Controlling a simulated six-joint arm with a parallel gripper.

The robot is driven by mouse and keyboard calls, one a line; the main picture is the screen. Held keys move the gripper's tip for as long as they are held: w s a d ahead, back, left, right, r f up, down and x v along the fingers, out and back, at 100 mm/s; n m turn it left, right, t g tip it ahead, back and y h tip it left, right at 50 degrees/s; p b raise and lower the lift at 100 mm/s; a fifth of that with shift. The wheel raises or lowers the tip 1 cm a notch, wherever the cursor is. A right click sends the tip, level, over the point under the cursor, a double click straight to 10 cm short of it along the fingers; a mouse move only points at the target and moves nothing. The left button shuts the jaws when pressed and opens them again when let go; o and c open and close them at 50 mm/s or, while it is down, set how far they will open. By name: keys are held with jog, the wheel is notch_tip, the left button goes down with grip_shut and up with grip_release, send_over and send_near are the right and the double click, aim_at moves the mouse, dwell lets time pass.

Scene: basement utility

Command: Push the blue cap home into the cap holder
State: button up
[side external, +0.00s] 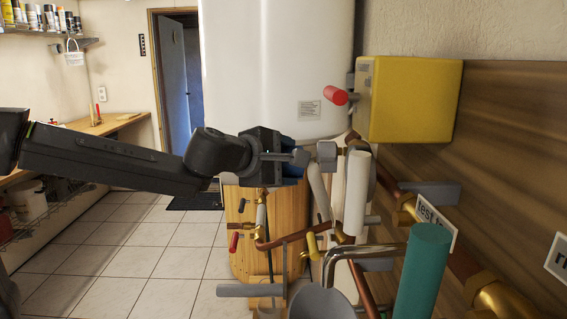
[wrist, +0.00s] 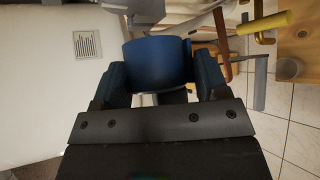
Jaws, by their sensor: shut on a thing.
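The blue cap (wrist: 157,62) is a short wide cylinder held between the two fingers of my gripper (wrist: 160,78) in the wrist view. In the side external view my gripper (side external: 288,158) points right, and only a little of the blue cap (side external: 291,171) shows behind and below the fingers. A grey block (side external: 327,154) sits just right of the fingertips and looks like the cap holder. A grey part (wrist: 141,9) also shows beyond the cap in the wrist view. I cannot tell whether cap and holder touch; the cap's front is hidden.
A white tank (side external: 275,60) stands behind my gripper. A yellow box (side external: 415,100) with a red handle (side external: 336,96) is at upper right. A white cylinder (side external: 357,190), copper pipes and a teal cylinder (side external: 423,275) crowd the right. The tiled floor at left is clear.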

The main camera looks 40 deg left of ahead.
jog(key=w+a+f+n+y, duration=0.3)
jog(key=a+f, duration=0.3)
jog(key=f, duration=0.5)
jog(key=s+a+f+m+h, duration=0.1)
jog(key=s+f+h, duration=0.1)
jog(key=f, duration=0.9)
jog(key=s+a+f+m+h, duration=0.1)
jog(key=s+a+f+m, duration=0.1)
jog(key=f, duration=0.8)
jog(key=a+r+n+y, duration=0.1)
jog(key=a+r, duration=0.1)
jog(key=a, duration=0.5)
jog(key=a+r+n+y, duration=0.1)
jog(key=a+r, duration=0.2)
jog(key=a, duration=0.5)
jog(key=s+a+f+m+h, duration=0.1)
jog(key=s+a+f, duration=0.2)
jog(key=f, duration=0.6)
jog(key=s+a+f+m+h, duration=0.1)
jog(key=s+a+f, duration=0.3)
jog(key=f, duration=0.6)
jog(key=shift+s+a+f+m+h, duration=0.3)
jog(key=shift+s+m+h, duration=0.15)
jog(key=shift+s, duration=0.55)
jog(key=shift+d, duration=0.1)
jog(key=shift+w+d, duration=1.65)
